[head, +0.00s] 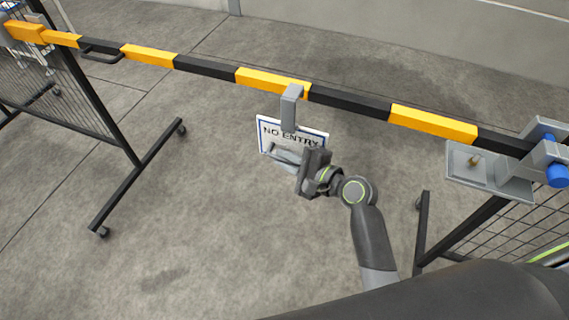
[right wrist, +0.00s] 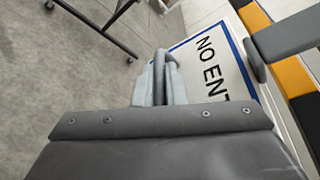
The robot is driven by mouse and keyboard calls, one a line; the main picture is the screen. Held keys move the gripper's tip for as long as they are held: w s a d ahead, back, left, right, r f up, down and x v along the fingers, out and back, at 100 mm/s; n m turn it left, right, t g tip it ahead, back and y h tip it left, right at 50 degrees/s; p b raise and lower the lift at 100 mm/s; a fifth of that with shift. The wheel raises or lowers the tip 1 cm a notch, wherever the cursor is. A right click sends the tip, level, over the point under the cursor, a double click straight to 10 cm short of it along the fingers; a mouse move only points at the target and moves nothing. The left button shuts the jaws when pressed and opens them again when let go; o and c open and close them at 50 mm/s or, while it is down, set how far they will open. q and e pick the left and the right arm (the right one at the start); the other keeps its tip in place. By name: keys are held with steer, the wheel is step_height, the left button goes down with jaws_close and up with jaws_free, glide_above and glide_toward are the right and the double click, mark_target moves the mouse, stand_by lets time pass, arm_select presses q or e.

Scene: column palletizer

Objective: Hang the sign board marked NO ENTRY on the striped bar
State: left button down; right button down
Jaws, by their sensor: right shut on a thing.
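The white sign board marked NO ENTRY (head: 316,138), with a blue border, is upright just below the striped bar in the head view. Its grey hook (head: 289,112) reaches up from its top edge and overlaps the yellow and black striped bar (head: 345,103); I cannot tell whether the hook bears on the bar. My right gripper (head: 298,160) is shut on the grey handle on the board's face. The right wrist view shows the board (right wrist: 215,65) beyond my right gripper's fingers (right wrist: 162,85), with the bar (right wrist: 283,55) at right. My left gripper is not in view.
A grey bracket with blue knobs (head: 490,170) carries the bar's right end. Black mesh fence panels on wheeled feet stand at left (head: 125,140) and at right (head: 490,230). The concrete floor between them is clear.

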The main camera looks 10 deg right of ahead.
mark_target(290, 149)
steer(key=shift+w+d+b, duration=0.35)
steer(key=shift+w+d, duration=0.15)
steer(key=shift+w, duration=0.25)
steer(key=shift+w+d+b, duration=0.35)
steer(key=shift+w+d, duration=0.15)
steer(key=shift+w, duration=0.2)
steer(key=shift+w+d+f+b, duration=0.65)
steer(key=shift+w+b, duration=0.25)
steer(key=shift+b, duration=0.15)
steer(key=shift+w+d+f+b, duration=0.55)
steer(key=shift+w+f+b, duration=0.2)
steer(key=shift+w+b, duration=0.25)
steer(key=shift+s, duration=0.1)
steer(key=c, duration=1.4)
jaws_free()
steer(key=v, duration=1.7)
steer(key=shift+d, duration=0.2)
